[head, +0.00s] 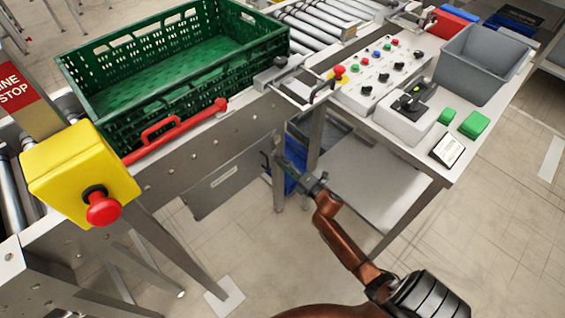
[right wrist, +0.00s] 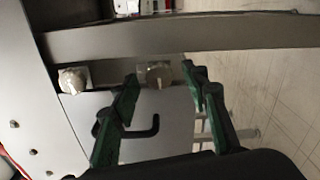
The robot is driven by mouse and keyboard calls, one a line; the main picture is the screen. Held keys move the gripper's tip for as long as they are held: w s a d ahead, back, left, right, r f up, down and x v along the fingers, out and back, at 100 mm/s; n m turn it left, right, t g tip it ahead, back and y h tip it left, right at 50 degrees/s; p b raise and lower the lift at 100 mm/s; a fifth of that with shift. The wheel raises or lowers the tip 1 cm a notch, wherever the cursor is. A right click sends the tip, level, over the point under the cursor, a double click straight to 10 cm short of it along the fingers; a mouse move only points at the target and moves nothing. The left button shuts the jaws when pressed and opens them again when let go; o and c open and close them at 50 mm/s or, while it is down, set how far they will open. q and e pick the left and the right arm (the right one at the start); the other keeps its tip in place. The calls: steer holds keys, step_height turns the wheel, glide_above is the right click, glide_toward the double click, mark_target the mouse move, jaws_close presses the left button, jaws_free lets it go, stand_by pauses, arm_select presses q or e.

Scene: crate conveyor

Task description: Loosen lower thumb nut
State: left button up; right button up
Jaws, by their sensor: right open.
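In the right wrist view two pale thumb nuts show on the grey metal beside a leg of the conveyor. One thumb nut (right wrist: 72,80) is at the left by the side panel. The other, apparently the lower thumb nut (right wrist: 158,73), is farther along toward the floor side. My right gripper (right wrist: 160,82) is open, with its green-and-black fingers on either side of the lower nut in the picture. I cannot tell whether they touch it. In the head view my right gripper (head: 283,163) is below the conveyor's side, and the nuts cannot be made out. My left gripper is not in view.
A black hooked handle (right wrist: 143,130) lies near the fingers. A green crate (head: 130,125) stands on the conveyor above. A control table (head: 395,145) is at the right, and a yellow stop box (head: 65,165) with a red button is at the left. Floor is open in front.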

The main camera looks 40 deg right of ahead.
steer(key=shift+s, duration=0.1)
steer(key=s+d, duration=0.1)
steer(key=s, duration=1)
steer(key=shift+s, duration=0.4)
